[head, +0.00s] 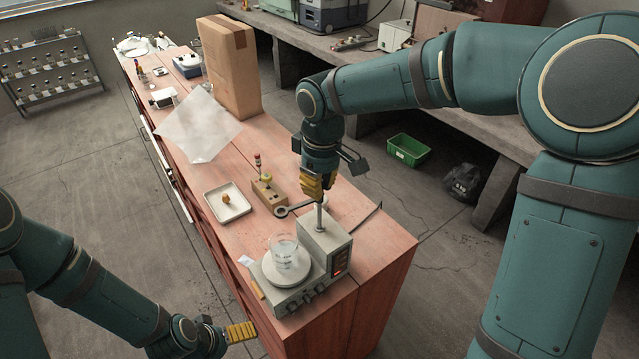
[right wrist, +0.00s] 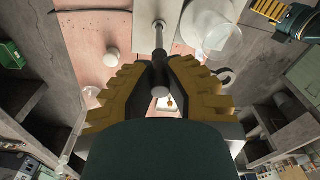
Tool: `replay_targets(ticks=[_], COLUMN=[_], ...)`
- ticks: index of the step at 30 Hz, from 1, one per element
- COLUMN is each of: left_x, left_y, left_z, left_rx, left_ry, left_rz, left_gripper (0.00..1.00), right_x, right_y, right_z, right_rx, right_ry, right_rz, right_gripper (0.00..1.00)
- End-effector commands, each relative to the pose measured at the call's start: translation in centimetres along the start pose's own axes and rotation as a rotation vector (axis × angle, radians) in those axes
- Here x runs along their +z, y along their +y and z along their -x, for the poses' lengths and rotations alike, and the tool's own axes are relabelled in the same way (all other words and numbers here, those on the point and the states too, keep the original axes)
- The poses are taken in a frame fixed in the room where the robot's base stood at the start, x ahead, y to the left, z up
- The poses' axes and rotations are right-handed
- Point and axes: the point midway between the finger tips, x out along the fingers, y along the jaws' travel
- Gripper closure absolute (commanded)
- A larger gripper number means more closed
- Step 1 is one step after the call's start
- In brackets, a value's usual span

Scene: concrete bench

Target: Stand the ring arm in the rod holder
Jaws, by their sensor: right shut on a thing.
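My right gripper (head: 318,186) is above the near end of the bench, its yellow fingers shut on the ring arm (head: 283,211). The ring arm's dark ring juts left, and its grey rod (head: 319,217) points down, nearly upright. The lower rod end is over the grey box (head: 340,254) at the back of the hotplate; I cannot tell whether it is seated in a hole there. In the right wrist view the rod (right wrist: 160,40) runs out between the fingers, with the ring (right wrist: 226,82) to the right. My left gripper (head: 240,332) is low beside the bench; its opening is unclear.
A glass beaker (head: 287,256) stands on the hotplate's round plate. A wooden block (head: 268,194) with small stoppered items and a white tray (head: 212,208) lie behind. A tall cardboard box (head: 232,75) and a clear sheet (head: 198,128) are farther back. A green bin (head: 408,150) is on the floor.

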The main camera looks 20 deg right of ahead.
Motion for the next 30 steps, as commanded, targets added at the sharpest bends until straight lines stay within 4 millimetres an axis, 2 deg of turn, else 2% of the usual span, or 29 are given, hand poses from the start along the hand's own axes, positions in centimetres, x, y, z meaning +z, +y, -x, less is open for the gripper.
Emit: replay_targets(ticks=[30], left_x=[0.3], left_y=[-0.8], left_z=[-2.0], left_rx=[0.000], left_ry=[0.000], left_rz=[0.000], left_gripper=[0.00], right_x=[0.1], right_y=[0.0], right_z=[-3.3], right_rx=[0.000], right_ry=[0.000], right_rz=[0.000], right_gripper=[1.00])
